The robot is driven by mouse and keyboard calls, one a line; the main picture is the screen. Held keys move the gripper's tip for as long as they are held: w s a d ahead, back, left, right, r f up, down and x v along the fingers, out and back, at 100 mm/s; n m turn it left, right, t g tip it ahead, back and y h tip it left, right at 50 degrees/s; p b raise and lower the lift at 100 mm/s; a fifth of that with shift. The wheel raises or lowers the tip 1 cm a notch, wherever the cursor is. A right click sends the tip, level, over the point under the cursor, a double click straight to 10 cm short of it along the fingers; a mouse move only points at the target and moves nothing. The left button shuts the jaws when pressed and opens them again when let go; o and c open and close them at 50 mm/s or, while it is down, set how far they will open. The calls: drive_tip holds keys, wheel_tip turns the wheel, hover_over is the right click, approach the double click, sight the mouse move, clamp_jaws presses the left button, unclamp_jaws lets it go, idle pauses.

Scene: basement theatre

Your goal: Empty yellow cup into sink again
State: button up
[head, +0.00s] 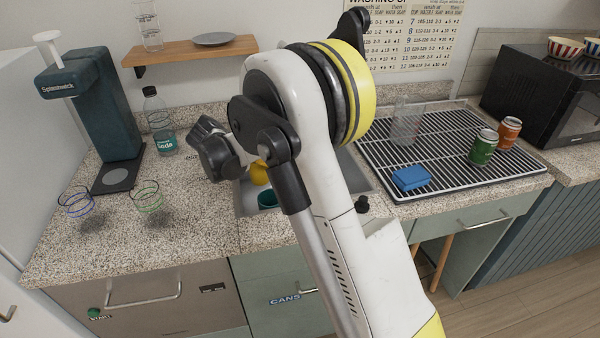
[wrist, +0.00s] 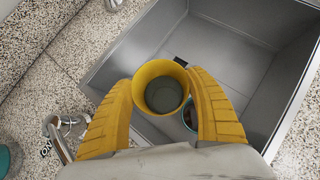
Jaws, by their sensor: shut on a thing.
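The yellow cup (wrist: 143,76) is between the two yellow fingers of my gripper (wrist: 162,88), which is shut on it. Its mouth faces the wrist camera, and a dull grey surface shows inside; I cannot tell whether that is liquid or the bottom. The cup appears over the grey metal sink (wrist: 228,62), near its left wall. In the head view, part of the yellow cup (head: 259,173) shows beside my arm, which hides most of the sink (head: 246,203) and my gripper.
A teal cup (head: 268,199) is in the sink, partly hidden. A metal faucet piece (wrist: 68,125) stands left of the sink in the wrist view. The drying rack (head: 440,150) holds a blue sponge (head: 410,178), a clear glass and cans. A soda bottle (head: 159,124) stands left.

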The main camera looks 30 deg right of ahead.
drive_tip(key=shift+s+d+r+m+t+y+p, duration=0.3)
drive_tip(key=shift+s+d+r+y+p, duration=0.1)
drive_tip(key=shift+s+d+y, duration=0.15)
drive_tip(key=shift+s+d+f+m+t+y, duration=0.4)
drive_tip(key=shift+s+d+f+t+y, duration=0.1)
drive_tip(key=shift+d+f+y, duration=0.15)
drive_tip(key=shift+s+d+r+m+t+y, duration=0.45)
drive_tip(key=shift+s+d+m+t+y, duration=0.15)
drive_tip(key=shift+d+t+y, duration=0.25)
drive_tip(key=shift+s+d+r+m+t+y, duration=0.5)
drive_tip(key=shift+s+d+t+y, duration=0.25)
drive_tip(key=shift+d+y, duration=0.1)
drive_tip(key=shift+d+r+t+y, duration=0.1)
drive_tip(key=shift+t+y, duration=0.2)
drive_tip(key=shift+t, duration=0.1)
drive_tip(key=shift+s+d+r+m+t+y+b, duration=0.15)
drive_tip(key=shift+m+t+y+b, duration=0.25)
drive_tip(key=shift+t+b, duration=0.05)
drive_tip(key=shift+s+d+r+m+t+y+b, duration=0.1)
drive_tip(key=shift+d+r+m+t+y+b, duration=0.05)
drive_tip(key=shift+m+t+y+b, duration=0.3)
drive_tip(key=shift+s+d+r+m+t+y+b, duration=0.1)
drive_tip(key=shift+s+d+m+t+y+b, duration=0.5)
drive_tip(key=shift+b, duration=0.55)
drive_tip(key=shift+s+d+m+t+b, duration=0.25)
drive_tip(key=shift+t+b, duration=0.35)
drive_tip(key=shift+b, duration=0.65)
